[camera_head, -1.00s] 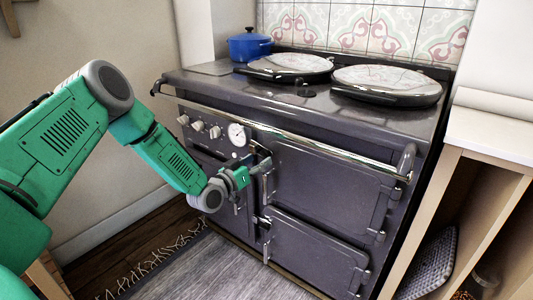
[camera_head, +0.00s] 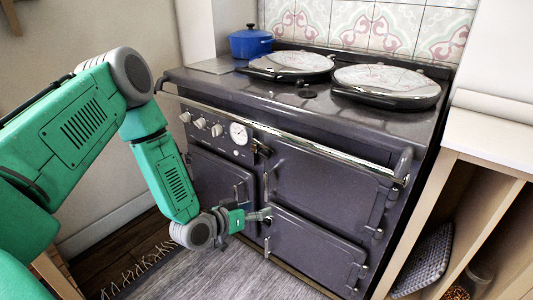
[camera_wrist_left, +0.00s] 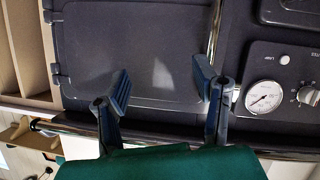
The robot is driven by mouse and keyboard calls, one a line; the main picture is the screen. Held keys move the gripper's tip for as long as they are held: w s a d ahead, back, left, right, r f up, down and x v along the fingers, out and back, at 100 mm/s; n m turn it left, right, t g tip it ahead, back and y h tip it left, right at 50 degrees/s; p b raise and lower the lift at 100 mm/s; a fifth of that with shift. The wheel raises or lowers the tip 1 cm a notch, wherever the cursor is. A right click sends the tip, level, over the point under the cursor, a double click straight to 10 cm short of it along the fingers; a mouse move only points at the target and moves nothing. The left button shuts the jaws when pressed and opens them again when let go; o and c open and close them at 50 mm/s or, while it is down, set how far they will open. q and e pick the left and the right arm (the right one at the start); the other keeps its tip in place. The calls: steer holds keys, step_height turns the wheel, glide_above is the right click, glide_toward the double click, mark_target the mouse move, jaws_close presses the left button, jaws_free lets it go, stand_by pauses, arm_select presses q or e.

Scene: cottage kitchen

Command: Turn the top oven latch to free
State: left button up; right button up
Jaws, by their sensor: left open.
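The top oven door (camera_head: 325,185) is dark and closed, under the chrome rail. A dark latch piece (camera_head: 261,148) shows at its upper left corner. A slim bar (camera_head: 266,186) runs along its left edge. In the left wrist view, turned upside down, the door (camera_wrist_left: 135,45) fills the middle with a shiny bar (camera_wrist_left: 214,28) along its right edge. My left gripper (camera_head: 268,214) is in front of the door's lower left corner. Its two fingers (camera_wrist_left: 162,85) are spread and empty; one appears near the shiny bar. Contact cannot be told. My right gripper is not in view.
The chrome rail (camera_head: 290,137) crosses the oven's front above the doors. A gauge (camera_head: 239,133) and knobs (camera_head: 200,123) sit left of the top door. The lower door (camera_head: 312,250) is beneath. A wooden shelf unit (camera_head: 490,165) stands at the right. A blue pot (camera_head: 250,43) is on top.

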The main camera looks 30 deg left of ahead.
arm_select(q)
steer(key=s+d+f+g+p, duration=0.1)
steer(key=s+d+f+g, duration=0.2)
steer(key=s, duration=0.3)
steer(key=s+d+f+g, duration=0.3)
steer(key=s+d, duration=0.1)
steer(key=s, duration=0.1)
steer(key=shift+s+d+m+p, duration=0.15)
steer(key=shift+s+m+p, duration=0.2)
steer(key=shift+m+p, duration=0.05)
steer(key=m+t+y+b, duration=0.1)
steer(key=t+y+b, duration=0.1)
steer(key=t+b, duration=0.65)
glide_toward(262, 156)
steer(key=w, duration=0.3)
steer(key=w+f+t, duration=0.1)
steer(key=w, duration=0.3)
steer(key=w+t, duration=0.1)
steer(key=w, duration=0.2)
steer(key=shift+w+d+f+b, duration=0.25)
steer(key=shift+d+f+b, duration=0.05)
steer(key=shift+f+b, duration=0.1)
steer(key=shift+w+d+r, duration=0.15)
steer(key=shift+w+d, duration=0.05)
steer(key=shift+w, duration=0.15)
steer(key=shift+c, duration=0.4)
